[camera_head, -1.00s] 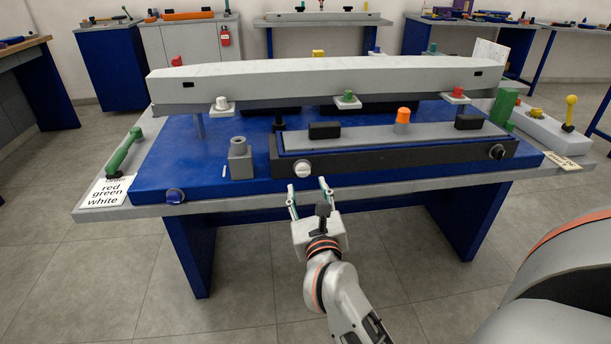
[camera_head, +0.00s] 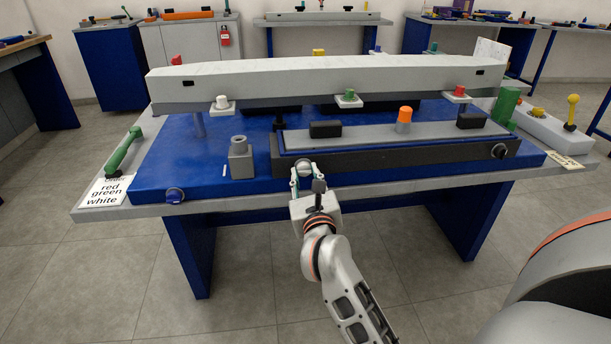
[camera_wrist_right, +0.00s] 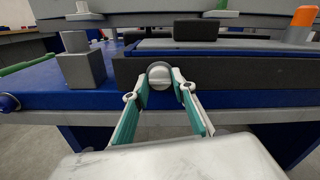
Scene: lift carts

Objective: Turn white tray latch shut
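The white round latch (camera_head: 304,168) is on the front face of the dark tray (camera_head: 400,163), near its left end. In the right wrist view the latch (camera_wrist_right: 159,77) shows a grip bar that looks about level. My right gripper (camera_head: 305,172) is at the latch, with one finger on each side of it. In the wrist view the fingertips (camera_wrist_right: 160,84) flank the latch with small gaps, so the gripper looks open around it. The fingers partly hide the latch in the head view. My left gripper is not in view.
A black knob (camera_head: 499,151) is at the tray's right end. A grey block (camera_head: 240,160) stands left of the tray on the blue top (camera_head: 165,165). A long grey beam (camera_head: 320,82) with white, green and red knobs spans above. The floor in front is clear.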

